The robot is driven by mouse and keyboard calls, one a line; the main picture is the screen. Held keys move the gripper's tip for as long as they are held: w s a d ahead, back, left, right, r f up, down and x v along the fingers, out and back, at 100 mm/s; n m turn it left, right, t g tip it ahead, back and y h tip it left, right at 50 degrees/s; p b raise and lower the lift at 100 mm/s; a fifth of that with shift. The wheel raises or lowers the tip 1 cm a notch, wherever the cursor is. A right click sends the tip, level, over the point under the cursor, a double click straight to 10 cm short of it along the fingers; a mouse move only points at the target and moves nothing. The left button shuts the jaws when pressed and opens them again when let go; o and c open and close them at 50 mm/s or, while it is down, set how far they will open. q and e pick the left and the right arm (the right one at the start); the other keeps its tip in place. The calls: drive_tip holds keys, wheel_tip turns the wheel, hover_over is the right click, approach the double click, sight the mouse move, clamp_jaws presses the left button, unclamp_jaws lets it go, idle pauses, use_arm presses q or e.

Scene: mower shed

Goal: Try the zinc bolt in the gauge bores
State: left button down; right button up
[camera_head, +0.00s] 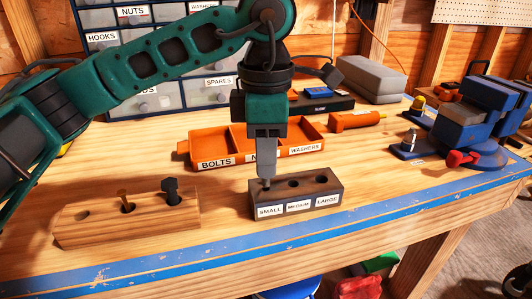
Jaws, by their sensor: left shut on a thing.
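The dark gauge block (330,181) stands near the front of the bench, with bores labelled SMALL, MEDIUM and LARGE from left to right. My left gripper (266,180) points straight down at the SMALL bore, its fingertips at the block's top. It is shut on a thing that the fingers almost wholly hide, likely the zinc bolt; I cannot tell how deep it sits. The MEDIUM and LARGE bores look empty. A wooden bolt rack (100,233) at the left has an empty left hole, a brass bolt (123,198) in the middle and a black bolt (171,190) at the right.
An orange divided tray (215,162) labelled BOLTS and WASHERS stands behind the gauge block. A blue vise (470,125) with a red handle is at the right. An orange-handled tool (350,122) and a grey case (370,78) lie farther back. The bench front right is clear.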

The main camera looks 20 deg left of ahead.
use_arm(q)
drive_tip(key=shift+f+b, duration=0.35)
drive_tip(key=shift+f, duration=0.05)
drive_tip(key=shift+r, duration=0.15)
drive_tip(key=shift+r, duration=0.25)
idle(0.5)
drive_tip(key=shift+f, duration=0.4)
drive_tip(key=shift+r, duration=0.15)
drive_tip(key=shift+r+p, duration=1.75)
drive_tip(key=shift+r, duration=1.05)
